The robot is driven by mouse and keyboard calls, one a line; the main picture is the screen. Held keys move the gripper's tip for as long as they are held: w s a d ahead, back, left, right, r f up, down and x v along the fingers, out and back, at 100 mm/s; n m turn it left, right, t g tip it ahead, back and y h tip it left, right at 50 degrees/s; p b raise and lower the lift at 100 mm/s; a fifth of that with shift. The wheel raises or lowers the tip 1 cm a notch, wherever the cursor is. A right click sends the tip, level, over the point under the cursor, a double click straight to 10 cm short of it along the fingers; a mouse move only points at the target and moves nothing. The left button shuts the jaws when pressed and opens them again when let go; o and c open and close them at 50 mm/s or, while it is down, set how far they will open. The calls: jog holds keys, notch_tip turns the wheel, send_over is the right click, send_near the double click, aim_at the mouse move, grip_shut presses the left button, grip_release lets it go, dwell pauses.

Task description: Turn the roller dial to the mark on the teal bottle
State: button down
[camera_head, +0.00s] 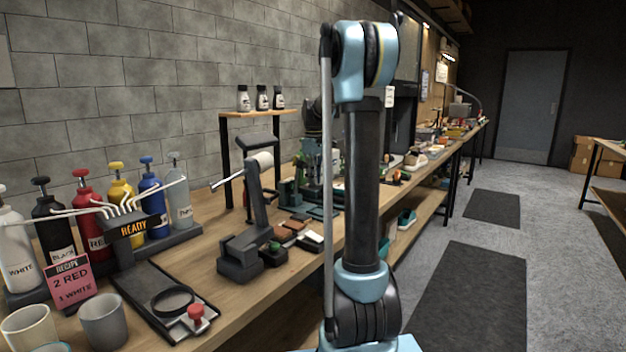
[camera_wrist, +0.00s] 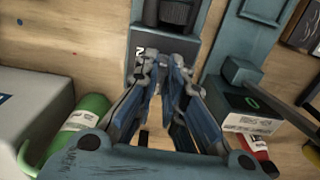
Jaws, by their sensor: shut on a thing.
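My gripper (camera_wrist: 168,72) shows in the wrist view, its blue fingers close together over a grey-teal fixture (camera_wrist: 165,45). It is shut on a small part of that fixture, which appears to be the roller dial; the fingers mostly hide it. A dark round part (camera_wrist: 175,12) sits just beyond the fingertips, and a small label with a white letter (camera_wrist: 138,50) is beside them. I see no dial mark clearly. A green bottle (camera_wrist: 85,122) with a white label lies left of the gripper; I cannot tell whether it is the teal bottle. My arm hides the gripper in the head view.
In the wrist view, a grey box (camera_wrist: 30,110) lies left and a teal block (camera_wrist: 245,105) with a red item (camera_wrist: 258,150) stands right. In the head view, the wooden bench (camera_head: 190,265) holds pump bottles (camera_head: 95,210), a recipe card (camera_head: 70,283) and cups (camera_head: 103,320).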

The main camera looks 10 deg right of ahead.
jog(key=m, duration=0.5)
jog(key=shift+m, duration=0.4)
jog(key=m, duration=0.6)
jog(key=shift+a, duration=0.15)
jog(key=m, duration=0.6)
jog(key=shift+w, duration=0.1)
jog(key=m, duration=0.5)
jog(key=shift+w+a+m, duration=0.1)
jog(key=shift+m, duration=0.2)
jog(key=c, duration=1.7)
grip_release()
jog(key=shift+r, duration=0.1)
notch_tip(320, 180, up, 12)
jog(key=shift+f, duration=0.15)
